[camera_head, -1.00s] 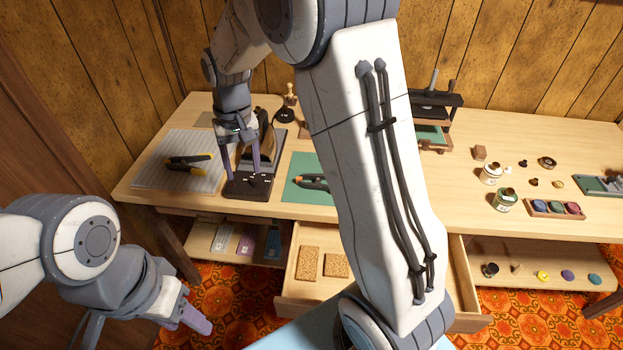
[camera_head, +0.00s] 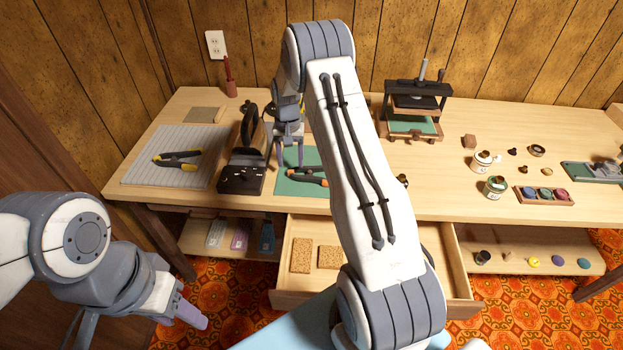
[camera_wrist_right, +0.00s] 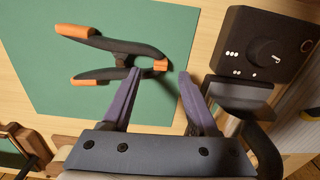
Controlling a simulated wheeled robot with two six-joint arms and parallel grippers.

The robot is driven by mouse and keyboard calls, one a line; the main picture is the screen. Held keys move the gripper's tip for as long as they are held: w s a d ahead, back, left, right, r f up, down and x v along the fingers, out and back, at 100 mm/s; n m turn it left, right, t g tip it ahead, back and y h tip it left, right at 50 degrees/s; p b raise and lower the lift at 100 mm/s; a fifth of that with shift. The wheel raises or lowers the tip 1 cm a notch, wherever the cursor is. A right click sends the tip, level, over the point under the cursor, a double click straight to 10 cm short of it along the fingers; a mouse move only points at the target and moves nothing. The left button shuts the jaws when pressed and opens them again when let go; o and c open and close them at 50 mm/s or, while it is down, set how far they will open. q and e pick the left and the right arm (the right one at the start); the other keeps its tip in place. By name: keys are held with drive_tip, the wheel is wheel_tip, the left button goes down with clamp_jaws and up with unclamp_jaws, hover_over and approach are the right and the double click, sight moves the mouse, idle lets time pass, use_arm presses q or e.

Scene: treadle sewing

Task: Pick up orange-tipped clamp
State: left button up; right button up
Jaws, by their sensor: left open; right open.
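The orange-tipped clamp (camera_head: 312,178) lies on the green mat (camera_head: 290,187); my right arm hides part of the mat. In the right wrist view the clamp (camera_wrist_right: 118,46) has dark handles with orange ends, lying on the mat (camera_wrist_right: 50,90). My right gripper (camera_head: 290,164) is open and points down over the mat, close to the clamp. In the right wrist view, an orange end shows between the fingertips of this gripper (camera_wrist_right: 160,73); the left finger overlaps a dark arm, and I cannot tell whether it touches. My left gripper (camera_head: 183,308) is open and empty, low in front of the table.
A black device (camera_head: 241,180) stands just left of the green mat. A yellow-tipped clamp (camera_head: 178,160) lies on a lined sheet (camera_head: 145,172) further left. A press (camera_head: 412,105) stands at the back. An open drawer (camera_head: 290,298) juts out below.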

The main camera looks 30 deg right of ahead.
sight(290, 171)
wheel_tip(290, 171, down, 4)
drive_tip(key=shift+a+r, duration=0.15)
clamp_jaws()
drive_tip(key=shift+r, duration=0.1)
